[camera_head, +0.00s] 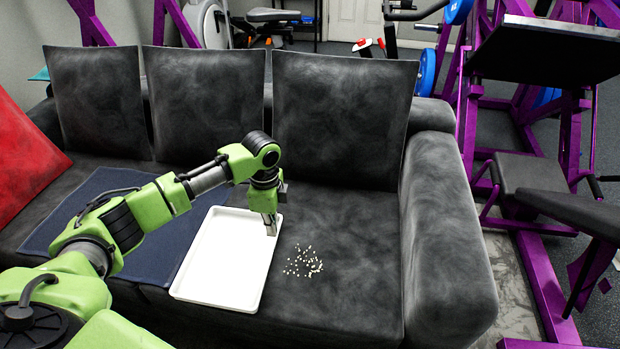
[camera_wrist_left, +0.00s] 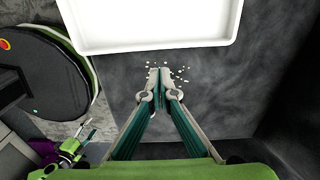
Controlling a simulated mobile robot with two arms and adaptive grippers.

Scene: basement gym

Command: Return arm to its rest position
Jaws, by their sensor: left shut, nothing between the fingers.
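My left arm reaches in from the left in the head view. Its gripper (camera_head: 270,226) points down over the right edge of a white tray (camera_head: 215,292) on the sofa seat. In the left wrist view the left gripper (camera_wrist_left: 159,70) has its fingertips together and holds nothing. The tray (camera_wrist_left: 150,48) lies beyond the fingertips there. Small pale pieces (camera_head: 304,262) are scattered on the seat to the right of the tray. Some of these pieces also show around the fingertips in the wrist view (camera_wrist_left: 181,72).
The dark grey sofa (camera_head: 365,290) has upright back cushions (camera_head: 340,110) and a thick right armrest (camera_head: 440,230). A dark blue cloth (camera_head: 60,230) lies under the arm. A red cushion (camera_head: 25,160) leans at the left. Purple gym frames (camera_head: 545,270) stand at the right.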

